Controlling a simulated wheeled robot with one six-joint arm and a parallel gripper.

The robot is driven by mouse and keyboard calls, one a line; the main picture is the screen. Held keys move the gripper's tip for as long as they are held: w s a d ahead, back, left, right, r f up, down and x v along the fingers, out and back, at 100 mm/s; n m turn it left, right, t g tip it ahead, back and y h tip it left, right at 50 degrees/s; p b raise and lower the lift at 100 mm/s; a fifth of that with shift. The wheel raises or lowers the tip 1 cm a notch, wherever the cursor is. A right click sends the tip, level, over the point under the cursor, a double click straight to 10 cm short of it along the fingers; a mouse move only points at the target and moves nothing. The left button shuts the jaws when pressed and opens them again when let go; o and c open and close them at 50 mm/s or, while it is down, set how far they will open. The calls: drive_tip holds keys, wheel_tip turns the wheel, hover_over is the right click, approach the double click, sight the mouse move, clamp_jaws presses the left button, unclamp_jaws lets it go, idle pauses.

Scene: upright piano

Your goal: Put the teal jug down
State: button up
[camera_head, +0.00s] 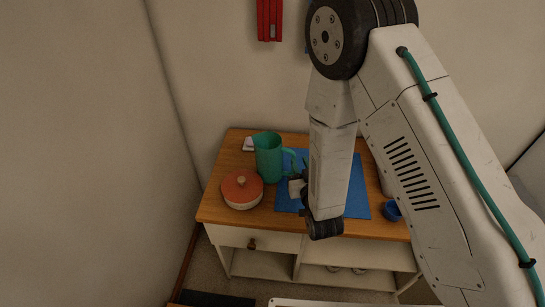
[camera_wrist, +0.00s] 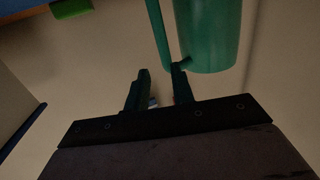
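The teal jug (camera_head: 268,159) appears upright at the back left of the wooden cabinet top, its handle toward the right. I cannot tell whether its base touches the top. In the wrist view the jug (camera_wrist: 208,35) fills the top right, with its handle running down toward my fingertips. My gripper (camera_wrist: 160,78) has its two fingers apart, with a gap between them. The handle's end shows near the right finger; contact is unclear. In the head view my gripper (camera_head: 297,187) is just in front of the handle, partly hidden by my arm.
The cabinet top (camera_head: 220,212) holds a red-lidded pot (camera_head: 242,190) just left of the jug, a blue mat (camera_head: 357,200) at centre right and a blue cup (camera_head: 392,210) at the right edge. A small white-and-pink item (camera_head: 249,144) lies behind the jug.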

sight(292, 153)
drive_tip(key=shift+t, duration=0.3)
drive_tip(key=x, duration=0.2)
drive_tip(key=f+x, duration=0.1)
drive_tip(key=x, duration=0.1)
drive_tip(key=a+x, duration=0.1)
drive_tip(key=x, duration=0.2)
drive_tip(key=shift+s+f, duration=0.15)
clamp_jaws()
